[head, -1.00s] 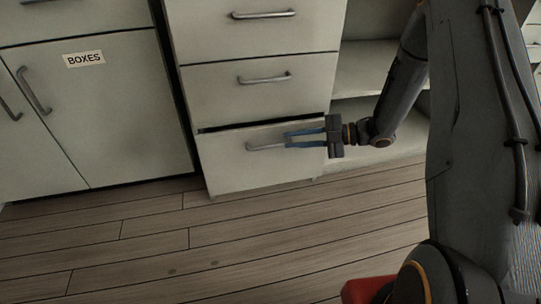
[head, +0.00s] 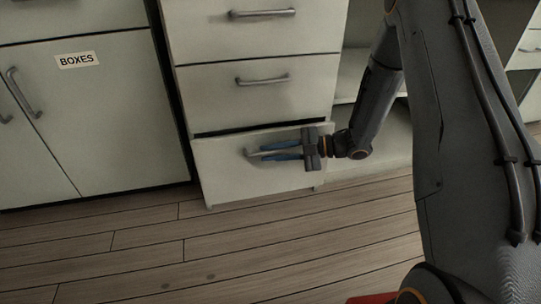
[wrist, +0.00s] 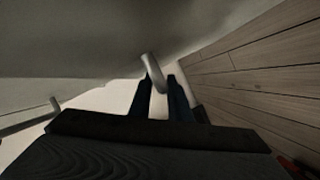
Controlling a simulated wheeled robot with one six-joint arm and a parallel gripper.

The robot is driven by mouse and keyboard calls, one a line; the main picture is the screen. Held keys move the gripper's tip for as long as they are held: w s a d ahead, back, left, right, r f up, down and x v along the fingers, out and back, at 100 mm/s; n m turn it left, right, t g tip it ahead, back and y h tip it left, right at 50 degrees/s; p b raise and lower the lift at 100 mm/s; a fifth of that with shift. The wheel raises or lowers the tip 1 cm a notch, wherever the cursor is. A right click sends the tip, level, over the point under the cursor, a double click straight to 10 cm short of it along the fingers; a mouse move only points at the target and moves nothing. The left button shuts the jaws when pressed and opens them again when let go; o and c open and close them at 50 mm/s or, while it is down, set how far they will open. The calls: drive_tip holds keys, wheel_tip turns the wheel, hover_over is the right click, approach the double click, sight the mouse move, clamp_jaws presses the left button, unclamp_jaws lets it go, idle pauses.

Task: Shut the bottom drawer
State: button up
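The bottom drawer (head: 225,180) of the middle cabinet stands slightly out, with a dark gap along its top edge in the head view. Its grey bar handle (head: 251,153) is partly hidden by my gripper (head: 263,152). The gripper reaches in from the right with its two blue fingers apart, one above and one below the bar. In the wrist view, the handle (wrist: 153,70) comes between the tips of my open gripper (wrist: 160,80). I cannot tell whether either finger touches it.
Two drawers above, the middle one (head: 220,100) among them, look shut. A cupboard door labelled BOXES (head: 90,120) is at left. Open shelves (head: 385,140) lie right, behind my arm.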

drive_tip(key=shift+a, duration=0.1)
clamp_jaws()
drive_tip(key=shift+w+a, duration=0.15)
drive_tip(key=shift+w, duration=0.9)
drive_tip(key=shift+w+a, duration=0.1)
drive_tip(key=shift+w, duration=0.95)
unclamp_jaws()
drive_tip(key=p+v, duration=0.3)
drive_tip(key=v, duration=0.4)
drive_tip(key=shift+d+p, duration=0.4)
drive_tip(key=shift+r, duration=0.1)
